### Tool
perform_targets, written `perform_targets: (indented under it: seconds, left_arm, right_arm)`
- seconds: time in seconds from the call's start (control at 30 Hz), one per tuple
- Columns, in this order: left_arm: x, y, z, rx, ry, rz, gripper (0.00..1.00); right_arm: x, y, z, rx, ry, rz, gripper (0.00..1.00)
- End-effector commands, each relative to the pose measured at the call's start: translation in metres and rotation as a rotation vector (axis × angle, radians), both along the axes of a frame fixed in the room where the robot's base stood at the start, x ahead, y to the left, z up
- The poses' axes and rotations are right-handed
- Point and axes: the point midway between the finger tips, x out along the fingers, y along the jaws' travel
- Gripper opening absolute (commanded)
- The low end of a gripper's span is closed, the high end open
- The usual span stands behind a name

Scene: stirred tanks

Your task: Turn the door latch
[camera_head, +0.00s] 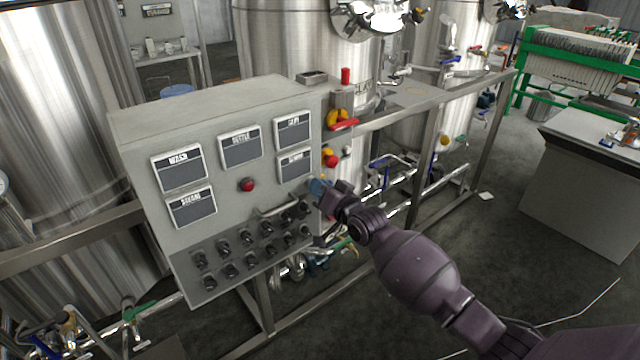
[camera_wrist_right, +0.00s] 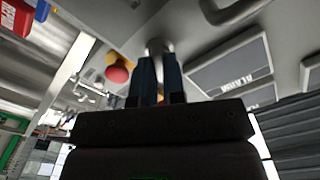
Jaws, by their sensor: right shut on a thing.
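The door latch (camera_wrist_right: 158,46) is a small round metal piece on the grey control cabinet (camera_head: 215,97). It shows in the right wrist view between my fingertips; in the head view my gripper hides it. My right gripper (camera_head: 316,187) is at the right part of the cabinet front, just below the lower right display. Its two blue-grey fingers also show in the right wrist view (camera_wrist_right: 159,70), shut on the latch. The latch's exact angle cannot be told. My left gripper is not in view.
The cabinet front has several labelled displays, a red button (camera_head: 247,185), a curved handle (camera_head: 278,204) and rows of black knobs (camera_head: 248,238). A red-and-yellow emergency button (camera_head: 331,159) sits close to my gripper. Steel tanks (camera_head: 290,50) and a frame rail (camera_head: 440,98) stand behind.

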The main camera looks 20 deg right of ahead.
Motion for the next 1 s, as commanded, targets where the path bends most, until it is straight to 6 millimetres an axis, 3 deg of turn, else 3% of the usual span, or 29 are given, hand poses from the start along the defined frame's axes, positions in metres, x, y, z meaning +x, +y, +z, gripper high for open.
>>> perform_targets:
  seconds: [1.0]
  left_arm:
    - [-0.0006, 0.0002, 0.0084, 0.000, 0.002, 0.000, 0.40]
  right_arm:
    - [0.0010, -0.0022, -0.0017, 0.844, 0.303, -0.002, 0.00]
